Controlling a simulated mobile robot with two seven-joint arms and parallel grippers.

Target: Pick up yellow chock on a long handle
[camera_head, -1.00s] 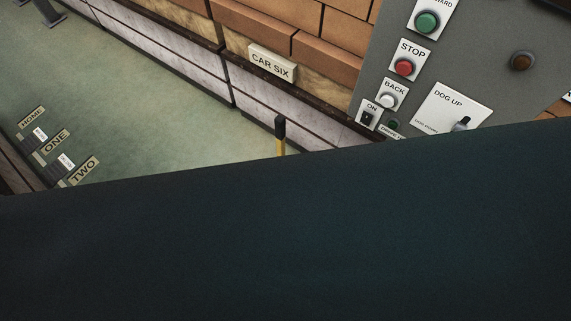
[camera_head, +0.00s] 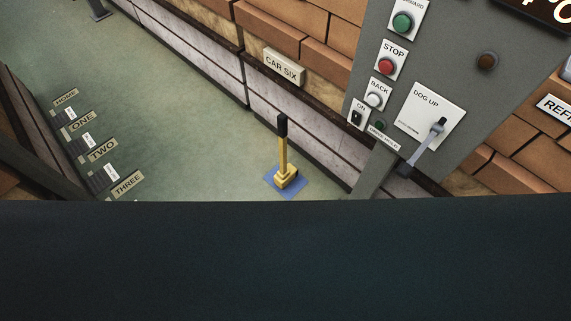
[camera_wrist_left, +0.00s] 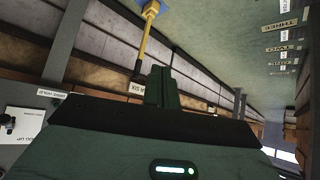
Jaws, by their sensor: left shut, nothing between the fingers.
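The yellow chock (camera_head: 286,178) stands on a blue square mat (camera_head: 297,189) on the green floor. Its long yellow handle (camera_head: 283,152) points upward and ends in a black grip (camera_head: 282,125). My right gripper is in neither view.
A grey control panel (camera_head: 440,60) with buttons and a lever (camera_head: 430,140) stands right of the chock. A low wall (camera_head: 200,70) with a CAR SIX sign (camera_head: 283,67) runs behind. Floor labels (camera_head: 102,150) lie at left. Green floor (camera_head: 190,130) between is clear.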

